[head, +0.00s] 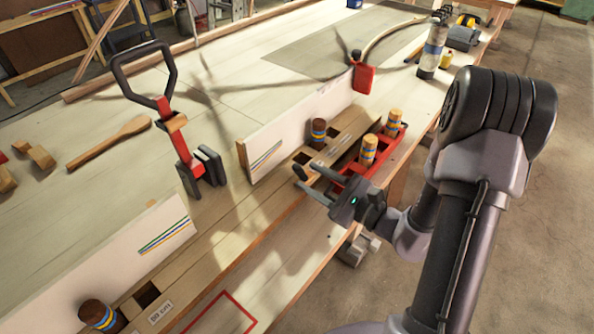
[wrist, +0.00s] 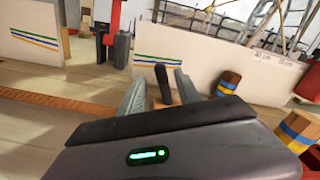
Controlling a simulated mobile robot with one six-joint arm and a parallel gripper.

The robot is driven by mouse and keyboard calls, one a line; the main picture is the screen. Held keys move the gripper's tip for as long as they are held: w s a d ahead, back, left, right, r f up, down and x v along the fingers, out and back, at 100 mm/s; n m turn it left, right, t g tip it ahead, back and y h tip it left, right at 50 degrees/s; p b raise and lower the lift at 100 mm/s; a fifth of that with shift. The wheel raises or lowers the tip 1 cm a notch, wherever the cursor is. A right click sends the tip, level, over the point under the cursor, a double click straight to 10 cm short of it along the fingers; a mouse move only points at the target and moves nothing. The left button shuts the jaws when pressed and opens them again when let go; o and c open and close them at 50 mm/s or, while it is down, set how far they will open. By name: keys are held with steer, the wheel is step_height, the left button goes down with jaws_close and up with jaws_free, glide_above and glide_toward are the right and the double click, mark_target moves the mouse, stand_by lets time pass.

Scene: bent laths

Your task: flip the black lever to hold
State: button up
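A black loop handle (head: 145,72) stands raised on a red post (head: 178,140) with dark grey blocks (head: 203,172) at its foot, on the bench at left. The red post and grey blocks also show at the top left of the wrist view (wrist: 115,45). My gripper (head: 306,177) is open over the front part of the bench, right of this post and apart from it. A small dark, knob-like piece (wrist: 163,84) shows between my fingers in the wrist view; I cannot tell whether they touch it. No hold mark is readable.
White striped boards (head: 295,125) stand along the bench. Banded wooden pegs (head: 369,150) stand near my gripper, some in a red tray (head: 385,160). A red block with a black knob (head: 363,75) is farther back by a bent lath (head: 395,30). A wooden spoon-shaped piece (head: 110,140) lies left.

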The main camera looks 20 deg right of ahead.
mark_target(302, 172)
steer(key=x, duration=0.5)
steer(key=shift+w, duration=0.15)
jaws_close()
stand_by(1.2)
